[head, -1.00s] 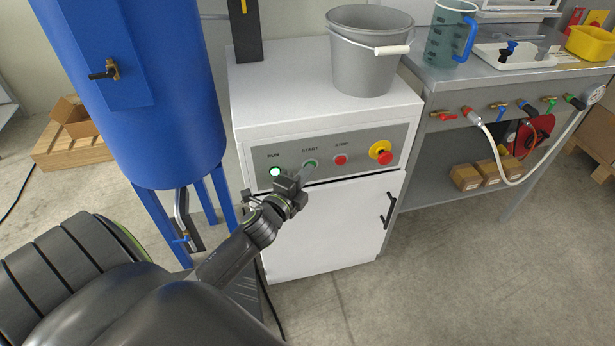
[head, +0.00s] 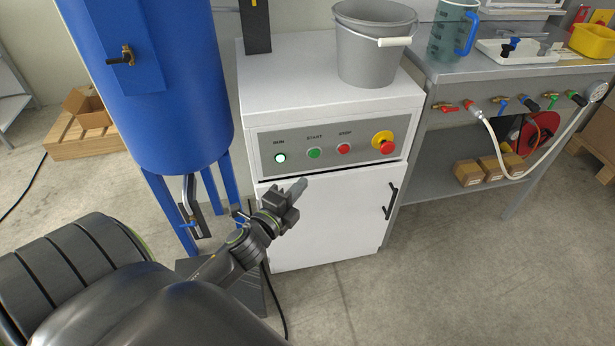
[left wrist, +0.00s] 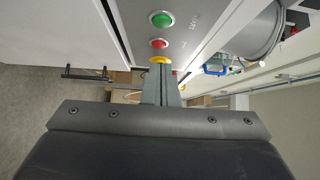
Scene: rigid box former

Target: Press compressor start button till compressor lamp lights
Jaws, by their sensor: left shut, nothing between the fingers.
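The compressor cabinet (head: 330,222) is white, with a grey control panel (head: 262,147) on its upper front. The RUN lamp (head: 280,158) glows whitish green. The green START button (head: 314,153) is to its right, then the red STOP button (head: 344,149). In the left wrist view the green button (left wrist: 160,19) and red button (left wrist: 158,43) show beyond the fingers. My left gripper (head: 298,187) is shut and empty, below and a little left of the START button, apart from the panel. It also shows in the left wrist view (left wrist: 160,80). My right gripper is not in view.
A red emergency stop on a yellow base (head: 383,142) is at the panel's right. A grey bucket (head: 372,62) stands on the cabinet. A blue tank (head: 160,110) is close on the left. A metal bench (head: 450,85) with valves and a hose stands on the right.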

